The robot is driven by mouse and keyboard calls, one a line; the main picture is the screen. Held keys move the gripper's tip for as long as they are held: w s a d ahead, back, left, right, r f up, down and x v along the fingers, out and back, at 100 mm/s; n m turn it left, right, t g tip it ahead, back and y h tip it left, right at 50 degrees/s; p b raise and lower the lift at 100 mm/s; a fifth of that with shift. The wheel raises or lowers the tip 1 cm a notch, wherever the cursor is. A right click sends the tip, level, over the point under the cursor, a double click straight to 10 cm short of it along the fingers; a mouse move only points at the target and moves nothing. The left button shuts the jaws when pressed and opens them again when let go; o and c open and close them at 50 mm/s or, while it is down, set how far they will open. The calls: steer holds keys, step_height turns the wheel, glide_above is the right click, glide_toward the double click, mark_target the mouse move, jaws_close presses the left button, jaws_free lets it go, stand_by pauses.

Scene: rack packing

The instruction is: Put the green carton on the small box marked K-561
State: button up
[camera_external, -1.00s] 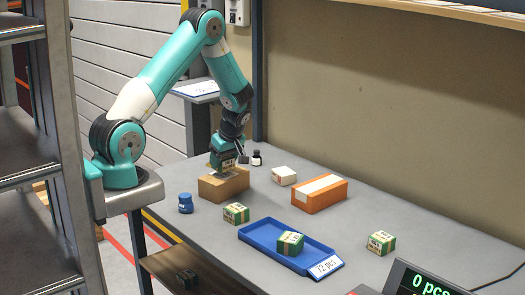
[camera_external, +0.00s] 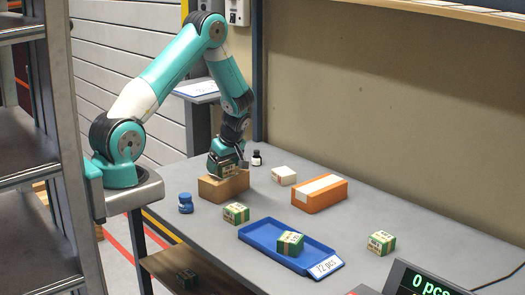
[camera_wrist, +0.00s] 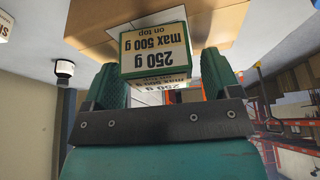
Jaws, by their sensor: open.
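A carton with a pale label reading 250 g, max 500 g, on top (camera_wrist: 155,45) is between my gripper's fingers in the wrist view, with green at its edges. My gripper (camera_wrist: 158,85) is open around it. In the external view my gripper (camera_external: 227,172) is just above the brown cardboard box (camera_external: 222,188) and hides most of the carton. The carton appears to rest on this box, whose brown surface (camera_wrist: 85,25) also shows in the wrist view. I cannot read a K-561 mark.
Another green carton (camera_external: 236,213) stands in front of the box, one (camera_external: 290,243) is in the blue tray (camera_external: 258,237), and one (camera_external: 381,243) is at right. A blue jar (camera_external: 185,203), a dark bottle (camera_external: 256,158), a white box (camera_external: 284,175) and an orange box (camera_external: 320,196) stand nearby.

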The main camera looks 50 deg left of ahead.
steer(key=b+v, duration=0.2)
steer(key=v, duration=1)
steer(key=s+a+r+m, duration=0.2)
steer(key=s+r+m, duration=0.3)
steer(key=s, duration=0.7)
steer(key=s+a+r+m, duration=0.3)
steer(key=s+r+m, duration=0.3)
steer(key=s, duration=0.6)
